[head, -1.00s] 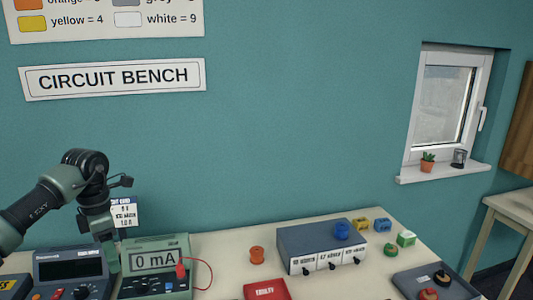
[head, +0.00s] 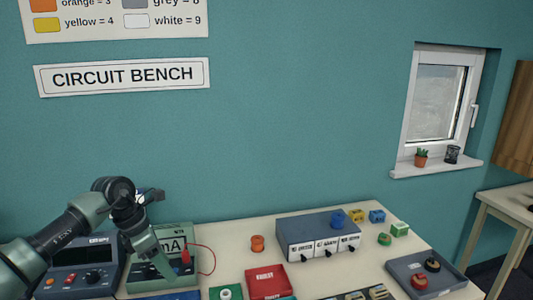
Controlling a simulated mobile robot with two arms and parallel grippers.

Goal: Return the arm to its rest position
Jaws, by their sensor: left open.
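My left arm comes in from the left edge. My left gripper (head: 160,266) points down in front of the green ammeter (head: 178,232), is open with nothing visible between its fingers, and hides part of the meter's display, of which "mA" still shows. I cannot tell whether the fingers touch the meter. My right arm is not in view.
A dark bench instrument (head: 80,268) stands left of the gripper. A red tray (head: 266,284), an orange spool (head: 257,243) and a grey-blue drawer unit (head: 318,228) stand to the right. A dark tray (head: 405,264) with knobs lies at the right. Bare tabletop shows between them.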

